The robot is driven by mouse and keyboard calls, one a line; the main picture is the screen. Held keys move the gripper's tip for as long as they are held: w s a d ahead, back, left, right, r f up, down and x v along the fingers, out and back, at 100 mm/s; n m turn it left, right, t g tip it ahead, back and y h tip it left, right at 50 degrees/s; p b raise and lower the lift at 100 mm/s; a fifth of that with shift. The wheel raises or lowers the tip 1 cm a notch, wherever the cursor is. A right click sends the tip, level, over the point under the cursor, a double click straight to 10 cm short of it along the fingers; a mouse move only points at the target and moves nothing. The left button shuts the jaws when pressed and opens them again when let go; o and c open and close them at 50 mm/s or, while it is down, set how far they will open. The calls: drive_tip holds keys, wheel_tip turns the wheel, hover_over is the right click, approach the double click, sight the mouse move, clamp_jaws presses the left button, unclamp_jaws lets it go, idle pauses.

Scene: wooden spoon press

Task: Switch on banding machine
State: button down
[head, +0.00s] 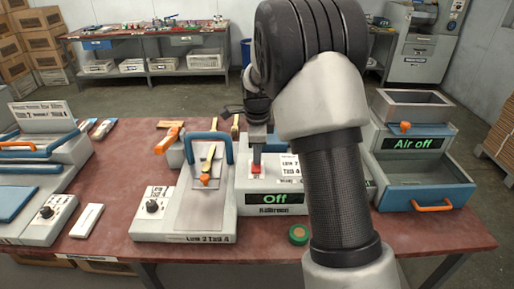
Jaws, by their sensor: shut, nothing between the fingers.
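A grey machine with a green display reading "Off" (275,199) stands at mid-table, partly hidden by my arm. I cannot read a name on it that marks it as the banding machine. A red button (257,169) sits on its top face. My gripper (257,150) points down just above the button, shut and empty. I cannot tell whether it touches the button. A second machine on the right has a display reading "Air off" (418,143).
A grey press with a blue handle (205,190), a spoon and a dial stands left of the "Off" machine. Another machine with blue handles (38,178) is at the far left. A green round object (299,235) lies near the front edge. A workbench (150,35) stands behind.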

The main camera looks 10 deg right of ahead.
drive_tip(key=shift+f, duration=0.2)
drive_tip(key=shift+r, duration=0.1)
drive_tip(key=shift+w+r+p, duration=0.1)
drive_tip(key=shift+p, duration=0.6)
drive_tip(key=shift+w+g+p, duration=0.1)
drive_tip(key=shift+g+p, duration=0.3)
drive_tip(key=shift+p, duration=0.25)
drive_tip(key=shift+f+b, duration=0.45)
drive_tip(key=shift+s+a, duration=0.15)
drive_tip(key=shift+s, duration=0.75)
